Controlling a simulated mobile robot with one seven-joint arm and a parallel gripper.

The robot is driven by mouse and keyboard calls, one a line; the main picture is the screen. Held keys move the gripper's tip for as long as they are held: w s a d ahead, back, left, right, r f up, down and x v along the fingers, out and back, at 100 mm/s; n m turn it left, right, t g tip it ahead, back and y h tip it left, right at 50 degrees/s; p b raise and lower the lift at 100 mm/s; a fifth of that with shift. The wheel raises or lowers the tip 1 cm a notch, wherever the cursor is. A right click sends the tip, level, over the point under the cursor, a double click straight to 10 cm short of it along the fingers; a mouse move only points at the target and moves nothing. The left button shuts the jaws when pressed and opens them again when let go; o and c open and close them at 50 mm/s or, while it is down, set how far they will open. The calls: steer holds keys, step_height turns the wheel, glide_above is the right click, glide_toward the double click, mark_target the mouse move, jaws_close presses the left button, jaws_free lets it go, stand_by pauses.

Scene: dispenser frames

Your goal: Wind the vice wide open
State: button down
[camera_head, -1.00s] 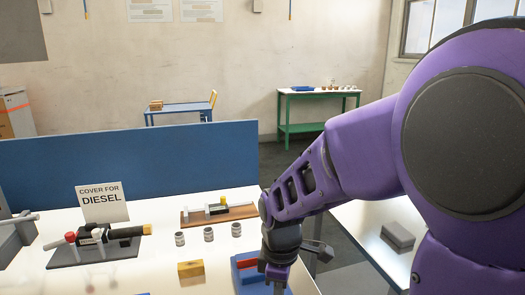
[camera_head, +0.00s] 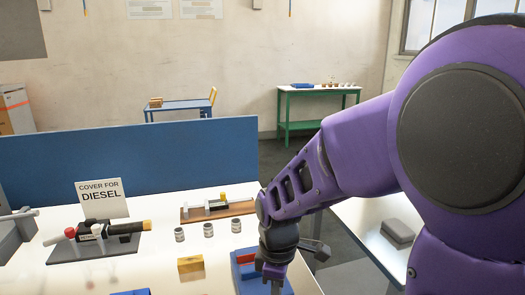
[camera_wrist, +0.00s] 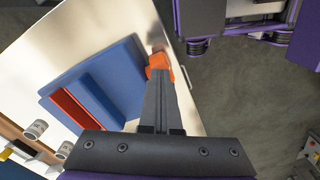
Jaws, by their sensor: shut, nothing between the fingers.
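A grey metal body with a pale crossbar (camera_head: 14,220), which looks like the vice, stands at the far left edge of the bench in the head view. It is partly cut off by the frame, so its jaw gap cannot be told. My gripper (camera_head: 273,280) is far to its right, over the bench's right end. In the wrist view the fingers of my gripper (camera_wrist: 160,78) are together and hold nothing. A blue tray (camera_wrist: 133,65) with a red part (camera_wrist: 80,105) lies beside them. A small orange piece (camera_wrist: 158,62) shows just beyond the fingertips; contact cannot be told.
A dark fixture (camera_head: 95,247) with a red knob and yellow-ended handle stands between the vice and my gripper. A sign (camera_head: 102,198), several small canisters (camera_head: 208,229), a yellow block (camera_head: 190,263) and a wooden board (camera_head: 195,213) are also there. A blue panel (camera_head: 130,165) closes the back.

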steer(key=shift+s+a+f, duration=0.1)
steer(key=shift+s+a, duration=0.1)
steer(key=shift+a, duration=0.3)
steer(key=shift+s+a+f, duration=0.1)
steer(key=shift+s+a, duration=0.1)
steer(key=shift+a, duration=0.3)
stand_by(1.4)
steer(key=shift+r+p, duration=0.15)
steer(key=shift+p, duration=0.15)
steer(key=shift+w+r+p, duration=0.1)
steer(key=shift+r+p, duration=0.65)
steer(key=shift+r, duration=0.15)
steer(key=shift+d, duration=0.1)
steer(key=shift+w+d, duration=0.2)
steer(key=shift+d, duration=0.4)
steer(key=shift+w+d, duration=0.15)
steer(key=shift+d, duration=0.4)
steer(key=shift+f+b, duration=0.5)
steer(key=shift+f, duration=0.4)
steer(key=shift+a+r, duration=0.1)
steer(key=shift+a, duration=0.25)
